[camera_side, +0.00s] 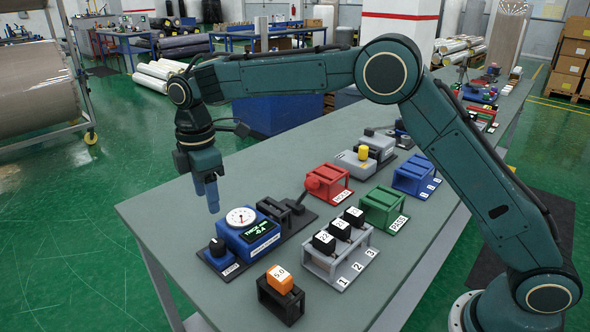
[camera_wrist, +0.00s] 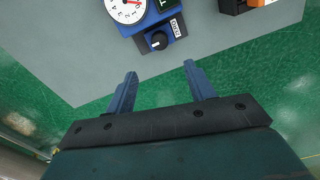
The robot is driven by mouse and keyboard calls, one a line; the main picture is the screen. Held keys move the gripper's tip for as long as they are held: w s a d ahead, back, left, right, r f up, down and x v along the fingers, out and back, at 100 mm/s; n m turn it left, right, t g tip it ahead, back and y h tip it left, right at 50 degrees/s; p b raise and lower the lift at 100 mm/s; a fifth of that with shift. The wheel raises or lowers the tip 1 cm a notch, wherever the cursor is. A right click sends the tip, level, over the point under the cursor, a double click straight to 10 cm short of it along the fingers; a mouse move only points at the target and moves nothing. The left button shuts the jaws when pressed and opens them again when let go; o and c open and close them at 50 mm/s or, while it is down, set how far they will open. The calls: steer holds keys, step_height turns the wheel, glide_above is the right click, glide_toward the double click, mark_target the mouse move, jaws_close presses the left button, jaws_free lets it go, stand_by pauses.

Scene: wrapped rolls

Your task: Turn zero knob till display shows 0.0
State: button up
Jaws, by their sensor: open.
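The zero knob (camera_side: 216,246) is a small black knob on a dark base labelled ZERO, at the front-left end of the blue gauge (camera_side: 248,236). In the wrist view the knob (camera_wrist: 158,40) shows a white mark. The gauge has a round white dial (camera_side: 240,217) and a dark display (camera_side: 256,231) with green text that seems to read -0.4. My gripper (camera_side: 209,196) points down above and behind the knob in the side view. In the wrist view my gripper (camera_wrist: 158,82) is open and empty, its blue fingers apart from the knob.
An orange block (camera_side: 280,279) sits in a black holder close to the gauge. A grey rack (camera_side: 340,255) holds several black blocks. Red (camera_side: 328,184), green (camera_side: 383,208) and blue (camera_side: 415,175) racks stand farther back. The table (camera_side: 150,208) is bare at its left edge.

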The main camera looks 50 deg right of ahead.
mark_target(216, 243)
step_height(216, 243, down, 13)
steer(key=shift+r, duration=0.2)
stand_by(0.4)
steer(key=c, duration=1)
